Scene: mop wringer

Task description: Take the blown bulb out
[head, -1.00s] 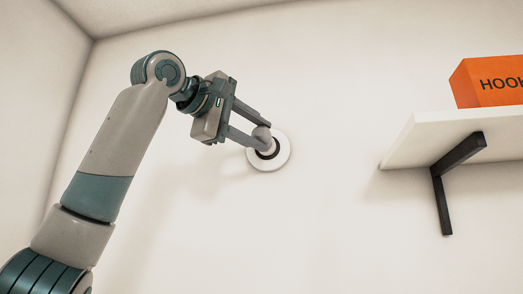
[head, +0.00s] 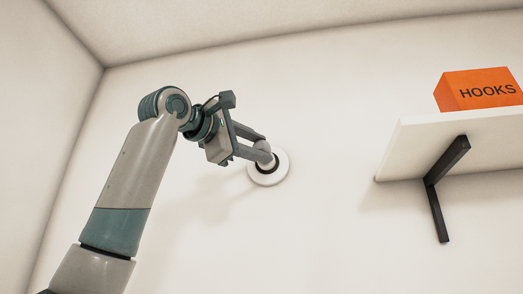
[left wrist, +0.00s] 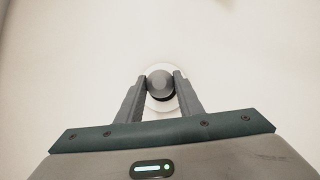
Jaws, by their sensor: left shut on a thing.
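The blown bulb (left wrist: 160,84) is a dark grey rounded bulb in a round white wall fitting (head: 281,170) with a black inner ring. My left gripper (head: 263,150) is shut on the bulb, with one finger on each side of it. In the left wrist view, the left gripper (left wrist: 160,88) has its fingers against the bulb's sides. The bulb's base is at the fitting's dark centre; whether it is still seated there I cannot tell. In the head view the fingers hide part of the bulb. My right gripper is not in view.
A white shelf (head: 400,150) on a black bracket (head: 440,185) is on the wall to the right. An orange box marked HOOKS (head: 480,90) stands on it. The wall between the fitting and the shelf is clear.

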